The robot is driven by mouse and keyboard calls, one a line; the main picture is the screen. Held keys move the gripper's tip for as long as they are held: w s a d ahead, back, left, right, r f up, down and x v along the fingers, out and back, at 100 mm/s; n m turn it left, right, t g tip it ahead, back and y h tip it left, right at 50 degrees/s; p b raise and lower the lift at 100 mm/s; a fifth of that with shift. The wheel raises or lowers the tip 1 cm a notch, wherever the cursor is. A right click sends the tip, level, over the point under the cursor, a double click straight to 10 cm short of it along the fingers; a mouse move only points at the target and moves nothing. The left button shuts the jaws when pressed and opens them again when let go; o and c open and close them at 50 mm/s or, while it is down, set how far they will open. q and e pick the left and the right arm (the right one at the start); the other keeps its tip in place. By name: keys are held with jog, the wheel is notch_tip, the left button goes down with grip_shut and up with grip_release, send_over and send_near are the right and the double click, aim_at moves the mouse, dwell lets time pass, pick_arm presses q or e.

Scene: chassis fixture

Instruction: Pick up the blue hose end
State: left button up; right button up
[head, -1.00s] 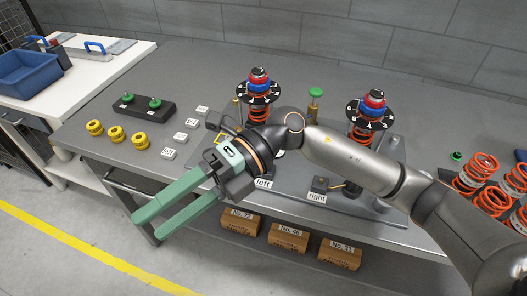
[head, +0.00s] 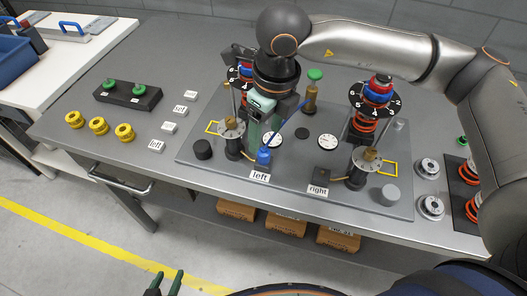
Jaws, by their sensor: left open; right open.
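The blue hose end (head: 263,157) stands on the grey fixture plate (head: 222,172), just behind the "left" label (head: 259,177). I cannot tell whether the fingers touch the hose end. My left gripper (head: 166,282) shows only its green fingertips at the bottom edge, open and empty, away from the bench.
Two spring struts with black numbered discs stand on the plate; the right one (head: 374,95) is clear, the left one (head: 240,73) partly hidden by my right gripper. Yellow caps (head: 98,126) lie at left.

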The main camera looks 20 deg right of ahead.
aim_at(264, 151)
jog(key=f, duration=0.5)
jog(key=w+f+p, duration=0.1)
jog(key=f, duration=0.1)
jog(key=shift+a+f, duration=0.1)
jog(key=shift+f, duration=0.05)
jog(key=shift+c, duration=0.2)
grip_shut()
